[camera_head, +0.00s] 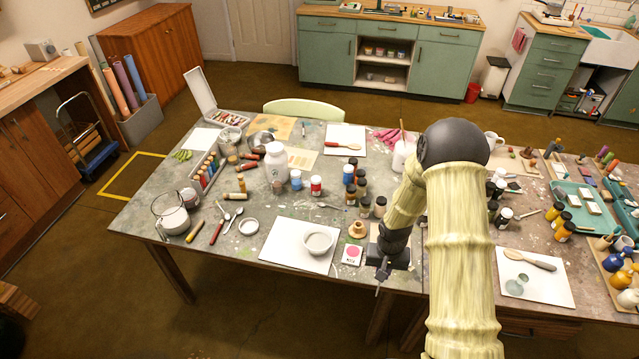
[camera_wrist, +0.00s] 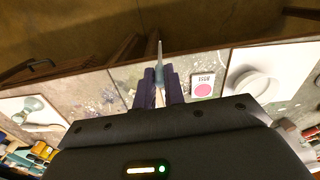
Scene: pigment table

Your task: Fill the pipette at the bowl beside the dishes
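My gripper (camera_head: 384,268) is above the table's front edge, to the right of the white bowl. In the wrist view, its dark fingers (camera_wrist: 161,88) are closed around a slim pale pipette (camera_wrist: 159,62), whose narrow tip points away from the wrist. Whether it holds any liquid cannot be told. The white bowl (camera_head: 318,241) stands on a white sheet (camera_head: 282,245); it also shows in the wrist view (camera_wrist: 262,83). The pipette is apart from it. A small clear glass dish (camera_head: 517,286) sits on a white board (camera_head: 552,285) to the right.
Several dark jars (camera_head: 363,206) stand behind. My arm hides part of the table.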

